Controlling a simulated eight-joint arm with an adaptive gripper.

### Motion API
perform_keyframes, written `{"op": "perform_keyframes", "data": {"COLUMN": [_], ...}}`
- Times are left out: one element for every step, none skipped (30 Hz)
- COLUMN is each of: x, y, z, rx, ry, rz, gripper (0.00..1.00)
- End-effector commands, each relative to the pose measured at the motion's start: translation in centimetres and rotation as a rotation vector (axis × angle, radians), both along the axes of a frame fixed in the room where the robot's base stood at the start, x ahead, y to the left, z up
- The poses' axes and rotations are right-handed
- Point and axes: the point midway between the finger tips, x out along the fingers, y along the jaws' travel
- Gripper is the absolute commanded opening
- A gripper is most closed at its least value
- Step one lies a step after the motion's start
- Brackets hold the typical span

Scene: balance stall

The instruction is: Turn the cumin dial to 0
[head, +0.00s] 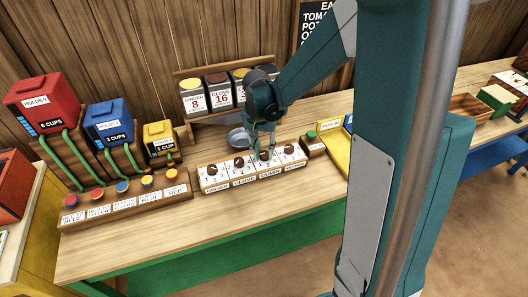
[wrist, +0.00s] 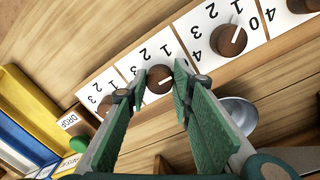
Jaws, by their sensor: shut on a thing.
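The cumin dial is a round brown knob (head: 264,156) on a white numbered panel, third from the left in the row in the head view. In the wrist view the cumin dial (wrist: 158,84) sits between my green fingers and carries a white pointer line slanting toward the right finger. The number it points to is hidden by the finger. My gripper (wrist: 160,76) is shut on this dial, a finger on each side. In the head view my gripper (head: 262,145) comes down on the dial from above. The label CUMIN (head: 271,174) shows on the panel's front.
The clove dial (wrist: 228,40) is close beside the right finger, with the ginger dial (wrist: 302,5) beyond. Another dial (head: 289,148) is on the cumin dial's other side. A grey bowl (head: 238,138) stands behind the panel. A row of coloured buttons (head: 122,187) lies left.

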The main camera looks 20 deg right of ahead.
Motion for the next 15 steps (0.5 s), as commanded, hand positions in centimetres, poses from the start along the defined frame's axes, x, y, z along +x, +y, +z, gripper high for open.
{"op": "perform_keyframes", "data": {"x": [-0.03, -0.03, -0.03, -0.03, -0.03, -0.03, -0.03, -0.03, -0.02, -0.02, -0.02, -0.01, -0.01, -0.01, 0.00], "y": [0.03, 0.03, 0.03, 0.03, 0.03, 0.03, 0.03, 0.03, 0.02, 0.02, 0.03, 0.02, 0.02, 0.02, 0.01], "z": [-0.01, -0.01, 0.00, 0.00, 0.00, 0.00, -0.01, -0.01, -0.01, -0.01, 0.00, 0.00, 0.00, 0.00, 0.00], "rx": [0.001, 0.001, 0.001, 0.001, 0.001, 0.001, 0.001, 0.000, 0.001, 0.001, 0.001, 0.001, 0.001, 0.000, 0.000], "ry": [0.001, 0.001, 0.001, 0.001, 0.001, 0.001, 0.001, 0.000, -0.001, -0.001, -0.001, -0.001, -0.001, 0.000, 0.000], "rz": [-0.001, -0.001, -0.001, -0.001, -0.001, -0.001, 0.000, 0.000, 0.000, 0.000, 0.000, 0.000, 0.000, 0.000, 0.000], "gripper": [0.12, 0.12, 0.12, 0.12, 0.12, 0.12, 0.12, 0.12, 0.27, 0.30, 0.34, 0.39, 0.39, 0.39, 0.39]}}
